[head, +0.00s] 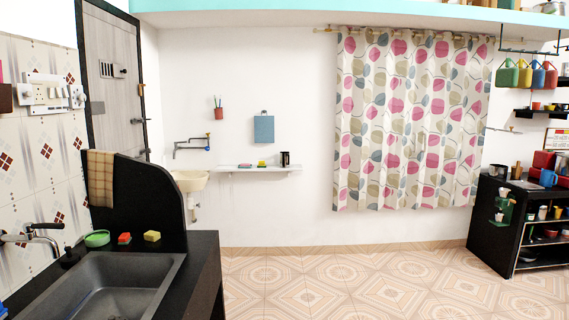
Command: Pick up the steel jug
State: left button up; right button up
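A small dark grey, shiny upright vessel (285,159) stands at the right end of the white wall shelf (262,169) below the blue hanging board. It may be the steel jug, but it is too small to tell for sure. No other clearly steel jug shows. Neither of my grippers is in view.
A black counter with a sink (115,290) fills the near left. A sponge (152,236) lies on its back edge. A wash basin (189,181) is left of the shelf. A black shelf unit (492,225) stands at right. The tiled floor (350,275) between is clear.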

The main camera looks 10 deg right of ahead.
aim_at(284, 156)
jog(key=i+l, duration=0.15)
jog(key=l, duration=0.2)
jog(key=i+l, duration=0.15)
jog(key=l, duration=0.2)
jog(key=i+l, duration=0.25)
jog(key=i, duration=0.15)
jog(key=i+l+z, duration=0.1)
jog(key=i, duration=0.35)
jog(key=i+l, duration=0.5)
jog(key=i, duration=0.35)
jog(key=i+l+z, duration=0.1)
jog(key=i, duration=0.35)
jog(key=i+z, duration=0.1)
jog(key=i, duration=1)
jog(key=i+z, duration=0.1)
jog(key=i, duration=1)
jog(key=j, duration=0.05)
